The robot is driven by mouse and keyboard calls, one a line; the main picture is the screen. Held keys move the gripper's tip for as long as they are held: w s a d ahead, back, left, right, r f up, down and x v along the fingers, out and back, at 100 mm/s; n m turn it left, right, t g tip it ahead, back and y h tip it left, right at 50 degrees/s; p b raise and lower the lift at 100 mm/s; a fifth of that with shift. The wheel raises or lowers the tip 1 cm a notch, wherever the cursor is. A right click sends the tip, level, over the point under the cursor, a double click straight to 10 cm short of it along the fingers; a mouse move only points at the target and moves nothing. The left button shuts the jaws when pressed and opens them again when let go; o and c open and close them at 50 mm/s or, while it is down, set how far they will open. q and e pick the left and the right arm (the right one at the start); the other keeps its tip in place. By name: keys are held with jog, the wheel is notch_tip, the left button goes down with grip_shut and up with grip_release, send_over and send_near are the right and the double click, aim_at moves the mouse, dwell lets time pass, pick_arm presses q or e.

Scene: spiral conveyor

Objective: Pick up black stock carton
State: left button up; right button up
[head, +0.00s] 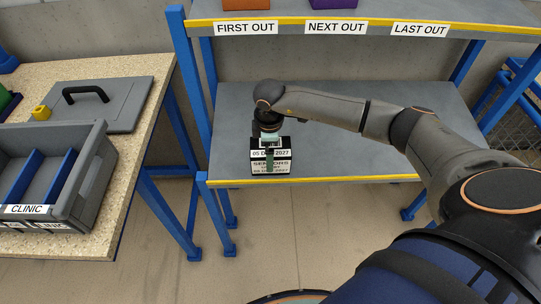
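The black stock carton (285,168) is at the front left of the lower grey shelf, close to its yellow front edge. It looks upright and has white labels with a date reading 2027 on its front. My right gripper (269,157) is right at the carton, pointing down from above. My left gripper is not in view.
The lower shelf (345,155) is otherwise bare. Above it, an upper shelf (430,31) labelled FIRST OUT, NEXT OUT and LAST OUT holds orange and purple items. On the left, a wooden table (95,245) bears a grey CLINIC bin (85,190) and a grey lid (120,110).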

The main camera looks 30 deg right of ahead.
jog(key=c, duration=1.3)
jog(key=shift+r, duration=0.1)
jog(key=shift+c, duration=0.5)
jog(key=shift+r, duration=0.1)
jog(key=shift+r, duration=0.7)
jog(key=s+a+r+p, duration=0.5)
jog(key=s+a+r, duration=0.3)
jog(key=s+r, duration=0.3)
jog(key=shift+s+r, duration=0.15)
jog(key=shift+r, duration=0.05)
